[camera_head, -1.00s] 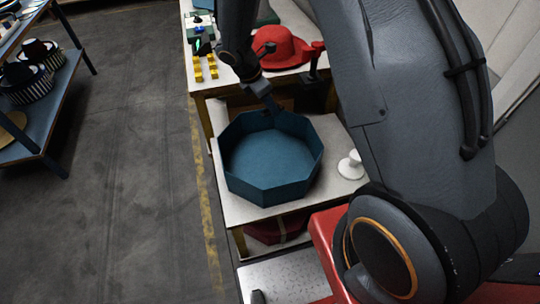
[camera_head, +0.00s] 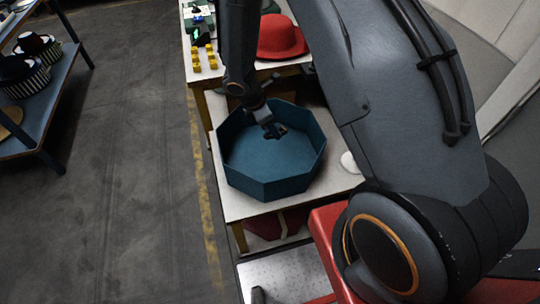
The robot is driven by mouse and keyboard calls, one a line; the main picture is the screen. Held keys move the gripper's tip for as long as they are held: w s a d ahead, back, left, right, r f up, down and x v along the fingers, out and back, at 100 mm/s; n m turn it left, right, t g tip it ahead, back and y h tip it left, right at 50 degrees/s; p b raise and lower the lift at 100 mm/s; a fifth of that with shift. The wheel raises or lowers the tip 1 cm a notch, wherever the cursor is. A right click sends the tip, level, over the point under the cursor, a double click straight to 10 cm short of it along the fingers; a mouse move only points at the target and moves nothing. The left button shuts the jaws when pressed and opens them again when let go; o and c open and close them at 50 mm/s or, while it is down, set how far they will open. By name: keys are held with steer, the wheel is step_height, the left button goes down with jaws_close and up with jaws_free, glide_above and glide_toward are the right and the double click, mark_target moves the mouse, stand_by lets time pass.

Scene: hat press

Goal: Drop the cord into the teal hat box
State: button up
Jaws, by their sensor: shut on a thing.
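The teal hat box (camera_head: 272,180) is an open octagonal box on a low white-topped table. My gripper (camera_head: 275,131) shows over the far part of the box opening, pointing down. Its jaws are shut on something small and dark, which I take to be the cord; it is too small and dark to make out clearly. The box floor in view looks bare. I cannot tell how far the gripper is above the floor.
A red hat (camera_head: 275,38) sits on the higher worktable behind, beside several yellow pieces (camera_head: 203,59). A white object (camera_head: 349,162) stands right of the box, partly behind my arm. A blue shelf (camera_head: 40,110) with hats stands at left. The floor between is clear.

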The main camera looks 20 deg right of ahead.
steer(key=shift+f, duration=0.3)
steer(key=o, duration=1.1)
steer(key=shift+c, duration=0.2)
steer(key=shift+r, duration=0.1)
steer(key=shift+b+v, duration=0.75)
steer(key=shift+v, duration=3.1)
steer(key=s+d+r+m+y, duration=0.1)
steer(key=s+r+m+y, duration=0.1)
steer(key=s+r+m, duration=0.4)
steer(key=s+d+r+m+t+y, duration=0.1)
steer(key=s+d+r+m+y, duration=0.1)
steer(key=s+r+m, duration=0.5)
steer(key=s+m, duration=0.1)
steer(key=m, duration=0.5)
steer(key=shift+s+d+r, duration=0.2)
steer(key=shift+s+d, duration=0.1)
steer(key=shift+s, duration=0.05)
